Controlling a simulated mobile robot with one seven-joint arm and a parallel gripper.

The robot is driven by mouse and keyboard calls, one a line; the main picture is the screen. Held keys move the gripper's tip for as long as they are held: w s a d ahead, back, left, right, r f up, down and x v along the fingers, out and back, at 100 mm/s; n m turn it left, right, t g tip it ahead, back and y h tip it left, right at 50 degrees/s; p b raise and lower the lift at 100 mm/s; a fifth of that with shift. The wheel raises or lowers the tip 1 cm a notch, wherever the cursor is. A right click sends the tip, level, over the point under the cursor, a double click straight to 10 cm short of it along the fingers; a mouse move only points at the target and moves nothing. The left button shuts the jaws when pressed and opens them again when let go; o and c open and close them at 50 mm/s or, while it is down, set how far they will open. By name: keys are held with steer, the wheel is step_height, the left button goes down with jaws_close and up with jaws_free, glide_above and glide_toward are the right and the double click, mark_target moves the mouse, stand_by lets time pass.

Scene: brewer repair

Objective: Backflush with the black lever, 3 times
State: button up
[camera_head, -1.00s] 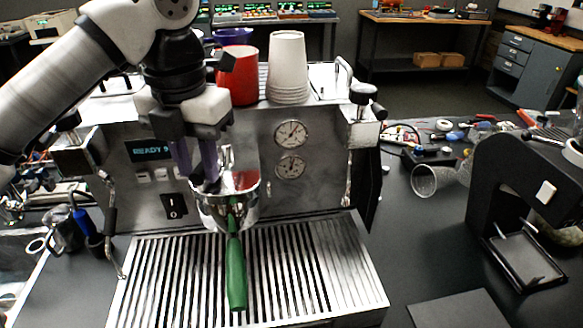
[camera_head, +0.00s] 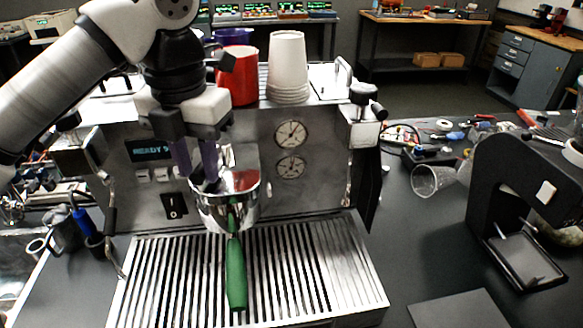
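My gripper (camera_head: 197,180) hangs in front of the brewer's (camera_head: 230,135) front panel, at the group head. Its two purple fingers are spread apart, with a gap between them. A small dark piece (camera_head: 203,187) shows low by the fingers, just above the portafilter rim; I cannot tell whether it is the black lever or touches a finger. The lever is otherwise hidden behind my gripper. The chrome portafilter (camera_head: 222,212) sits below, its green handle (camera_head: 236,275) pointing toward the camera over the drip tray (camera_head: 320,270). The display (camera_head: 150,152) reads READY and a partly hidden digit.
A black rocker switch (camera_head: 174,206) is left of the portafilter. A steam wand (camera_head: 110,225) hangs further left. Two gauges (camera_head: 291,134) are on the right of the panel. A red cup (camera_head: 238,75) and stacked white cups (camera_head: 287,68) stand on top. A black grinder (camera_head: 500,170) stands at right.

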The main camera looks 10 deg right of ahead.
stand_by(0.5)
steer(key=shift+s+d+f+n+b, duration=0.1)
steer(key=shift+s+d+n+b, duration=0.15)
steer(key=shift+n, duration=0.25)
steer(key=d+n, duration=0.1)
steer(key=n, duration=0.1)
steer(key=d+n+b, duration=0.1)
steer(key=shift+s+d+n, duration=0.2)
steer(key=shift+d+n, duration=0.1)
steer(key=shift+n, duration=0.1)
steer(key=d+n+b, duration=0.1)
steer(key=d+n, duration=0.1)
steer(key=shift+n, duration=0.3)
steer(key=shift+w+d+n, duration=0.25)
steer(key=shift+d+n, duration=0.1)
steer(key=shift+n, duration=0.55)
steer(key=o, duration=0.4)
